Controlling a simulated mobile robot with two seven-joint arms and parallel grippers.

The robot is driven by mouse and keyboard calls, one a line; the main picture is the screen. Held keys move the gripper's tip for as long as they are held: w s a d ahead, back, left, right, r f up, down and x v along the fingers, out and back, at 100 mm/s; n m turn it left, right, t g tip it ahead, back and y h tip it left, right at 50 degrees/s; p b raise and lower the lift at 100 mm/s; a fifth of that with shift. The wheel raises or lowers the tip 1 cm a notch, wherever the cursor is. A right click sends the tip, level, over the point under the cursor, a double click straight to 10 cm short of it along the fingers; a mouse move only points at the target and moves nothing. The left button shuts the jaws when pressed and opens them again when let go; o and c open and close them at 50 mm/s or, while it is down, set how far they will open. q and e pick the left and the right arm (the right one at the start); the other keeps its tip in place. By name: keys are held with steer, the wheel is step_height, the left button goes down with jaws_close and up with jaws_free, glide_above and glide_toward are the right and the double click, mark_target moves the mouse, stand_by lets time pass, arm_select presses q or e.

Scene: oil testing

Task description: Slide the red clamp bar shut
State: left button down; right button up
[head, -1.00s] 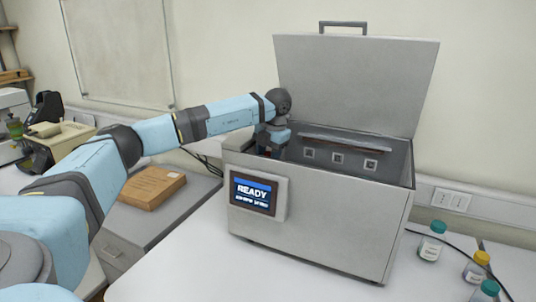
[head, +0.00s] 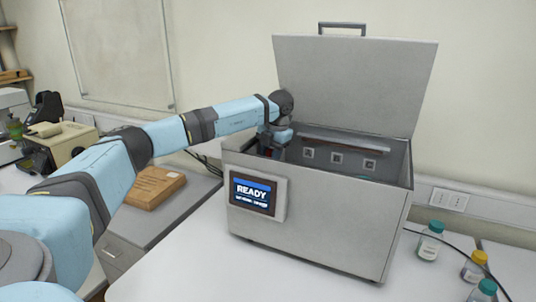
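A grey metal box (head: 310,230) stands on the white table with its lid (head: 355,80) raised. A thin dark reddish bar (head: 345,145), which looks like the clamp bar, runs along the inside of the back wall, above several square marked plates (head: 336,158). My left gripper (head: 272,146) reaches down into the box's left end, just left of the bar. Its fingertips are hidden behind the front wall, so I cannot tell whether it is open or touches anything. My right gripper is out of view.
A screen (head: 253,194) reading READY is on the box's front left. Bottles with teal and yellow caps (head: 430,241) stand to the right near a black cable. A brown wooden block (head: 153,187) lies on the left counter. The table before the box is clear.

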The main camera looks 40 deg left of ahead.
arm_select(q)
steer(key=shift+w+a+r, duration=0.1)
steer(key=shift+r, duration=0.1)
steer(key=c, duration=1.1)
jaws_free()
steer(key=shift+w+f, duration=0.15)
steer(key=shift+w, duration=0.05)
steer(key=shift+w+d+r+b, duration=0.1)
steer(key=shift+d+r+b, duration=0.3)
steer(key=shift+r, duration=1.85)
steer(key=shift+d+r+b, duration=0.2)
steer(key=shift+d+r, duration=0.35)
steer(key=shift+r, duration=1.75)
steer(key=shift+w+d+r+b, duration=0.1)
steer(key=shift+d+r+b, duration=0.3)
steer(key=shift+r, duration=1.85)
